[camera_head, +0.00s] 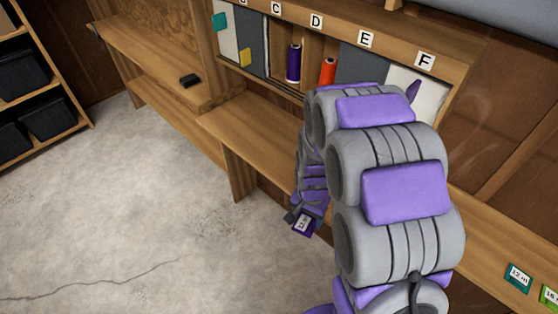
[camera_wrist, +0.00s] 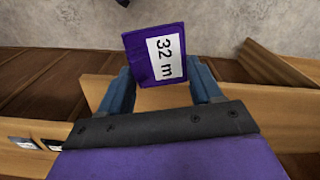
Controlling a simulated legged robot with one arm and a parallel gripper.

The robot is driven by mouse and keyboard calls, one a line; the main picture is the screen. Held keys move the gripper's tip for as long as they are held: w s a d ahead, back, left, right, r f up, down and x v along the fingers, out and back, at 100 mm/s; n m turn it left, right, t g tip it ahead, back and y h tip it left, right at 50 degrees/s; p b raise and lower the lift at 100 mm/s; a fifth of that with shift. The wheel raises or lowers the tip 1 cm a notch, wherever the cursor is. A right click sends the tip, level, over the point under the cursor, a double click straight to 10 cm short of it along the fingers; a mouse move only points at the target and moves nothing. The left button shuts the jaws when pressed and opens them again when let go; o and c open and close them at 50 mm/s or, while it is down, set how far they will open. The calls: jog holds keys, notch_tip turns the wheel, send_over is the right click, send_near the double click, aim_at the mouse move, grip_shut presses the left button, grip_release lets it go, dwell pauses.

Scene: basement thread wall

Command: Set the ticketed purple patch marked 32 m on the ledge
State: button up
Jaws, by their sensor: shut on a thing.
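The purple patch (camera_wrist: 141,57) carries a white ticket reading 32 m. My gripper (camera_wrist: 160,88) is shut on it and holds it between its two fingers in the wrist view. In the head view the patch (camera_head: 303,226) hangs at the end of my gripper (camera_head: 301,212), in front of the wooden furniture. A wooden ledge (camera_head: 250,125) runs below the lettered compartments. A longer wooden surface (camera_head: 150,55) lies to its left. My arm hides much of the ledge's right part.
Compartments above hold a purple spool (camera_head: 293,64) and an orange spool (camera_head: 327,72). A teal ticketed patch (camera_head: 518,277) and a green one (camera_head: 550,295) lie on wood at the lower right. A small black object (camera_head: 189,80) sits on the left surface. Shelves with dark bins (camera_head: 48,117) stand far left.

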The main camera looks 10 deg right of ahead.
jog(key=s+d+f+m, duration=0.2)
jog(key=s+d+m, duration=0.1)
jog(key=s+d, duration=0.1)
jog(key=w+d, duration=0.2)
jog(key=w, duration=0.1)
jog(key=w+d+f+b, duration=0.1)
jog(key=w+d, duration=0.1)
jog(key=w, duration=0.1)
jog(key=w+d+b, duration=0.1)
jog(key=w+d, duration=0.1)
jog(key=w, duration=0.1)
jog(key=shift+f, duration=0.2)
jog(key=w+d, duration=0.1)
jog(key=d, duration=0.1)
jog(key=w+d, duration=0.2)
jog(key=shift+w+f+b, duration=0.2)
jog(key=shift+b, duration=0.1)
jog(key=shift+a+f+b, duration=0.3)
jog(key=shift+a+f, duration=0.05)
jog(key=shift+f, duration=0.5)
jog(key=shift+a+f+b, duration=0.25)
jog(key=shift+a+f, duration=0.1)
jog(key=shift+f, duration=0.5)
jog(key=shift+d, duration=0.4)
jog(key=o, duration=0.7)
jog(key=shift+d, duration=0.1)
jog(key=o, duration=0.3)
jog(key=shift+a, duration=0.3)
